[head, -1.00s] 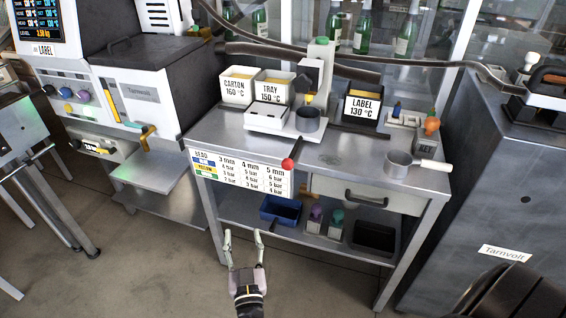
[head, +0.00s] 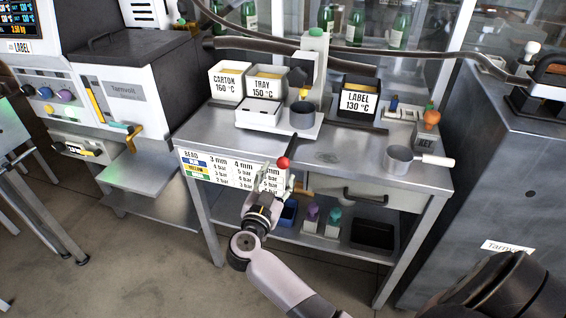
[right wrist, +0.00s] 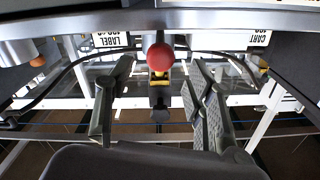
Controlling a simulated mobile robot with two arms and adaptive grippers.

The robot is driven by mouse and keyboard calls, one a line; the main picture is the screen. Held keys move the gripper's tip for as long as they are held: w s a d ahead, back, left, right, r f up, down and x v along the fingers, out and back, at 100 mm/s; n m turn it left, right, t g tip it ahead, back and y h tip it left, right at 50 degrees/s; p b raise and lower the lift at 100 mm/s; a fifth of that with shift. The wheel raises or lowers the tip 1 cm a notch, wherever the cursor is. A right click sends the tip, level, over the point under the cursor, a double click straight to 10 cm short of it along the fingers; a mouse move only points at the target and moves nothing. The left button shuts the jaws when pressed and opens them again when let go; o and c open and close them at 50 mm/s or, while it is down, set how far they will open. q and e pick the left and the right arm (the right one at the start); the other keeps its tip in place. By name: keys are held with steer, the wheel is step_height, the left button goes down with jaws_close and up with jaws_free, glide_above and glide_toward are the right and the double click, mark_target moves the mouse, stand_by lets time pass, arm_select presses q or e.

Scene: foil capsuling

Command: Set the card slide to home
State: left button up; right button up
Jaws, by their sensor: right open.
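The bead chart card (head: 215,168) hangs on the front edge of the workbench. A red ball knob (head: 283,162) stands at the bench edge by the card's right end. Which part is the slide itself, I cannot tell. My right gripper (head: 279,184) is open in front of the card's right end, just below the knob, and hides part of the card. In the right wrist view the red knob (right wrist: 160,57) shows between the two spread fingers, with a yellow part (right wrist: 159,84) below it. My left gripper is not in view.
The workbench (head: 345,165) carries a white scale with a dark cup (head: 303,117), labelled boxes and a small pan (head: 399,160). A drawer handle (head: 365,196) sticks out right of my gripper. Bottles and a black tray (head: 374,236) are on the lower shelf.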

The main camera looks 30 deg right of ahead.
mark_target(282, 166)
steer(key=x, duration=0.6)
jaws_close()
stand_by(0.6)
